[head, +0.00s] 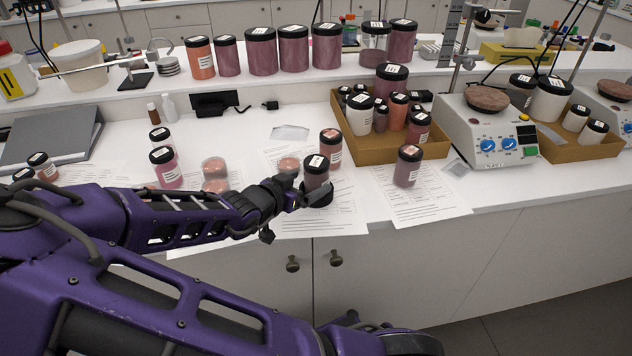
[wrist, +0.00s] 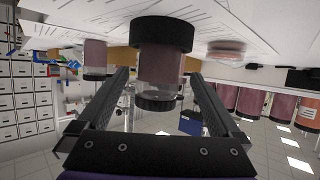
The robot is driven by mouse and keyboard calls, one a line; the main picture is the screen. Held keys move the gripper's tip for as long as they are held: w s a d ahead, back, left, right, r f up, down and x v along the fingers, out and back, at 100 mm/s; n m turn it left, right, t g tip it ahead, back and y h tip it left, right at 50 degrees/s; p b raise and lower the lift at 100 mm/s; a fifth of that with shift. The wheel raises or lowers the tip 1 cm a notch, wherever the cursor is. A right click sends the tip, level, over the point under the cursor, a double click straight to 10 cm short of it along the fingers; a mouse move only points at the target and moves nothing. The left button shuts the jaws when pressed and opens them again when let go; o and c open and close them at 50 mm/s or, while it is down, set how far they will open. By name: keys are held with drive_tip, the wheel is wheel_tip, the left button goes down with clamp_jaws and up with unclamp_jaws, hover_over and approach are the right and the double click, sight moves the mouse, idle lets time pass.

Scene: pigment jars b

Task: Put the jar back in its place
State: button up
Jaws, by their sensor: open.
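A jar (head: 317,178) of dusky pink pigment with a black, labelled lid stands upright in or on a round black base (head: 318,198) near the counter's front edge. In the wrist view, which looks upside down, the jar (wrist: 160,70) is between my fingers, with the black base (wrist: 160,33) against the counter above it. My gripper (wrist: 160,82) is open, one finger on each side of the jar; I cannot tell if either touches it. In the head view my gripper (head: 300,196) reaches the jar from the left and is partly hidden.
Similar jars stand close behind (head: 331,150) and to the right (head: 408,168), on papers. Pink jars (head: 165,170) and shallow dishes (head: 215,168) stand left. A cardboard tray (head: 372,151) of jars and a hotplate (head: 485,130) are right. Large jars (head: 262,55) line the raised shelf.

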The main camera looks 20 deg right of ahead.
drive_tip(key=shift+b+x, duration=0.35)
drive_tip(key=shift+x, duration=3.4)
drive_tip(key=shift+s+r, duration=0.1)
clamp_jaws()
